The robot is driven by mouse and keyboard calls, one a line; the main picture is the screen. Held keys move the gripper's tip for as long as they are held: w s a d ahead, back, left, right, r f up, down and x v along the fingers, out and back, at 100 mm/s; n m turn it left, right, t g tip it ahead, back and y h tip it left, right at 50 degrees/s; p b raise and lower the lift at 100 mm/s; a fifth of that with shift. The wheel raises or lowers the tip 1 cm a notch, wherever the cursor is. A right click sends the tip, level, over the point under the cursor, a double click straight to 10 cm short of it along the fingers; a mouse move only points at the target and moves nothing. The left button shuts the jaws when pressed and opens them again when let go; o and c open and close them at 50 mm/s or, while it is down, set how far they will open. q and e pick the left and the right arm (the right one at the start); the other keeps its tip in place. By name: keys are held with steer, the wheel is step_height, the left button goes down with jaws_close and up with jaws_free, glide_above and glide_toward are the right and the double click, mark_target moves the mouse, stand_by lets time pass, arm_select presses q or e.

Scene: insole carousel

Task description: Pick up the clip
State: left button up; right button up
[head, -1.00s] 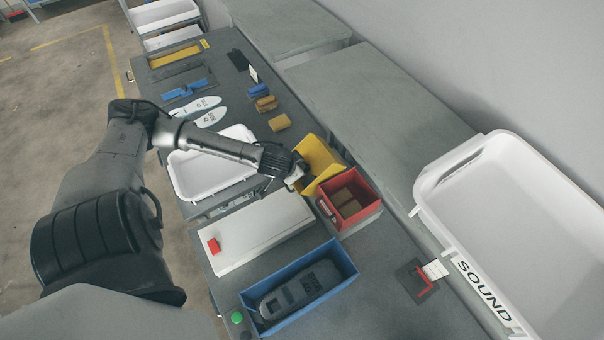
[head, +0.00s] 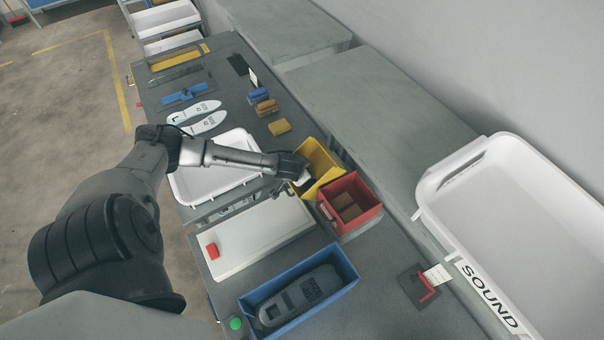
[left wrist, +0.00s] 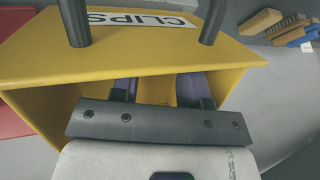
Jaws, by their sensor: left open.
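The yellow bin (head: 318,158) stands on the bench beside the red bin. It also fills much of the left wrist view (left wrist: 140,58), where its label reads CLIPS upside down. My left gripper (head: 308,184) is at the bin's mouth. In the left wrist view my left gripper (left wrist: 160,88) has its two purple-grey fingers apart, reaching inside the bin, with yellow between them. I see no clip; the gripper and the bin wall hide most of the inside. My right gripper is not in view.
The red bin (head: 362,222) with brown blocks adjoins the yellow bin. A blue bin (head: 345,262) holds a dark sole-shaped piece. A white board (head: 262,240), a white tray (head: 240,140) and white insoles (head: 207,123) lie on the bench. A large SOUND tote (head: 438,190) is at right.

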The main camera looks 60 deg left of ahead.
arm_select(q)
steer(key=shift+x, duration=1.2)
steer(key=c, duration=0.8)
steer(key=shift+o, duration=0.2)
steer(key=shift+r, duration=0.1)
